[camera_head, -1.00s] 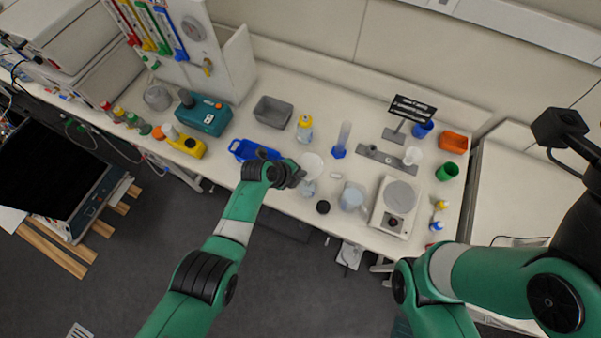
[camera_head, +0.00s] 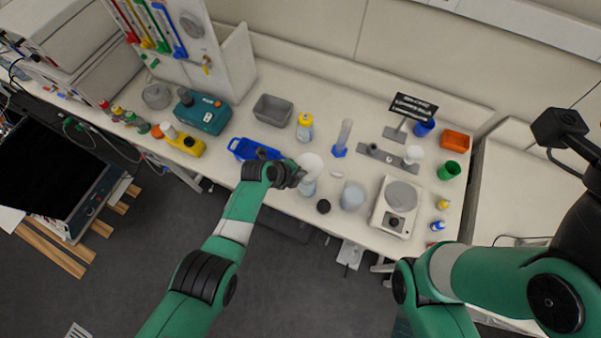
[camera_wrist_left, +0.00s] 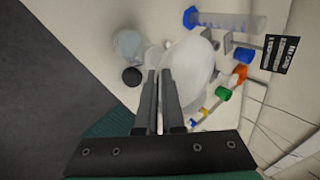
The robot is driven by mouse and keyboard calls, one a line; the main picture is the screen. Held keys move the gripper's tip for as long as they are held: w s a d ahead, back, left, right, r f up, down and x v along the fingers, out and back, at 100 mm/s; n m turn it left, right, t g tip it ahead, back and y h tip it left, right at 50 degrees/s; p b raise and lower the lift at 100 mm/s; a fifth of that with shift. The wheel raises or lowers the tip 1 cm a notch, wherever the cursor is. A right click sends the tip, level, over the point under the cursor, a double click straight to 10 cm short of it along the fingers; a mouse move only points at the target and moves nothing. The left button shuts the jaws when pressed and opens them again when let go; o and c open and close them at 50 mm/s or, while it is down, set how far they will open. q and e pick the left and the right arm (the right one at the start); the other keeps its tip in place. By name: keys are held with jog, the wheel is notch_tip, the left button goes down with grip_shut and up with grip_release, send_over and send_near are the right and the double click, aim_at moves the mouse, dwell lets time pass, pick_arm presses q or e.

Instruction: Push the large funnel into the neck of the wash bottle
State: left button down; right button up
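The large funnel (camera_head: 312,162) is white and sits at my left gripper (camera_head: 299,179) near the front of the bench. In the left wrist view the funnel (camera_wrist_left: 192,68) is a large pale oval. The two left fingers (camera_wrist_left: 161,75) are almost together at its near edge and appear closed on it. A clear bottle (camera_head: 308,187), apparently the wash bottle, stands just below the funnel in the head view. Its neck is hidden by the funnel and gripper, so I cannot tell how far the stem is in. My right gripper is not in view.
A black cap (camera_head: 323,206) and a clear beaker (camera_head: 352,196) stand right of the bottle. A blue tray (camera_head: 240,150) is at left. Behind are a yellow-capped bottle (camera_head: 305,127) and a blue-based cylinder (camera_head: 341,145). A hotplate (camera_head: 397,207) is further right.

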pick_arm(q)
jog(key=shift+f+b, duration=0.75)
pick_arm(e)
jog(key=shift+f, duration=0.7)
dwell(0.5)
pick_arm(q)
jog(key=c, duration=1)
grip_release()
jog(key=shift+o, duration=0.2)
jog(key=shift+r, duration=0.1)
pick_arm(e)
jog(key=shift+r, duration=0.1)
